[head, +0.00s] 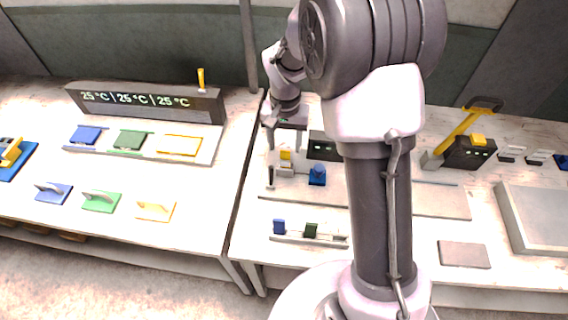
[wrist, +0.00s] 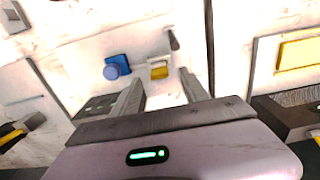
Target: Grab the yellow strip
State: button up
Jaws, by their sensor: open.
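A small yellow piece (head: 285,153) sits on a pale grey block on the right-hand table, beside a blue knob-like block (head: 317,175). I cannot tell for certain that it is the yellow strip. My gripper (head: 284,143) is above it, pointing down. In the wrist view the yellow piece (wrist: 158,70) shows beyond and between the two fingers of my gripper (wrist: 160,82), which are apart with nothing held. The blue block (wrist: 117,66) lies left of it there.
A rack (head: 290,239) holding a blue and a dark green piece stands at the table's front. A dark lever device (head: 468,150) and a pale tray (head: 540,220) are at right. The left table has blue, green and yellow (head: 180,145) plates. My arm hides part of the right table.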

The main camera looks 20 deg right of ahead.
aim_at(285, 158)
notch_tip(285, 158, down, 7)
jog(key=shift+f+b, duration=0.15)
jog(key=shift+b, duration=0.9)
grip_shut()
jog(key=shift+r, duration=0.2)
